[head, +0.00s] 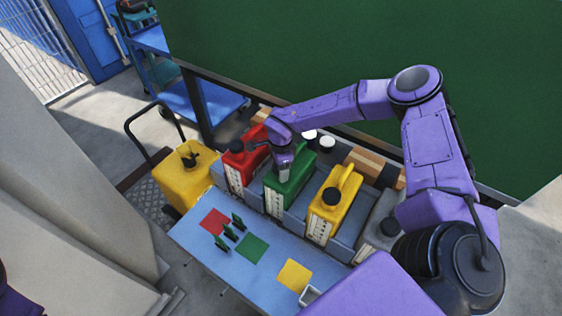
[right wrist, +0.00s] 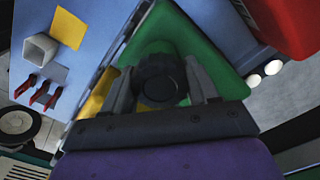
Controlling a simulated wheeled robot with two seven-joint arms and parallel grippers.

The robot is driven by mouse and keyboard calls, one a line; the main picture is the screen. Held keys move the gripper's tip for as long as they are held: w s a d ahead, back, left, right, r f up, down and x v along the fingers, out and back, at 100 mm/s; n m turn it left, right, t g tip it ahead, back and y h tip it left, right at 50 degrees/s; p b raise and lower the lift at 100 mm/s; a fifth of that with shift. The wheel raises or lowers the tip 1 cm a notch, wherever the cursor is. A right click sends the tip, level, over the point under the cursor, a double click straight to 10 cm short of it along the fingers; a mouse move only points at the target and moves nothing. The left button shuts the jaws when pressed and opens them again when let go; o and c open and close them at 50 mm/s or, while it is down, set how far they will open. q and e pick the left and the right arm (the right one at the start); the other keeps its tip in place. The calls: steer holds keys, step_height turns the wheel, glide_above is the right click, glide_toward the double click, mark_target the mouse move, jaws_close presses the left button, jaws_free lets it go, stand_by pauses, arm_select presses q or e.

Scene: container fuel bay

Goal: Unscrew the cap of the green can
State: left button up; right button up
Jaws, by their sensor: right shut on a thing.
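The green can (head: 290,190) stands upright in the row of cans on the bench, between a red can and a yellow can. My right gripper (head: 283,172) reaches down onto its top and hides the cap in the head view. In the right wrist view the black round cap (right wrist: 160,80) sits between the two grey fingers of my right gripper (right wrist: 162,88), which are shut on it. The green can body (right wrist: 205,55) shows around and behind the cap. My left gripper is out of view.
The red can (head: 240,165) and yellow can (head: 334,208) stand close on either side. A grey can (head: 380,235) is at the right. Green clips (head: 229,232) and coloured squares lie on the blue bench top (head: 200,250). A yellow container (head: 188,178) stands left.

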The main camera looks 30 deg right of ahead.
steer(key=shift+n, duration=0.6)
steer(key=shift+r+p, duration=2.8)
steer(key=shift+r, duration=0.9)
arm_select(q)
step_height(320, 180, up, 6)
arm_select(e)
steer(key=shift+f, duration=0.1)
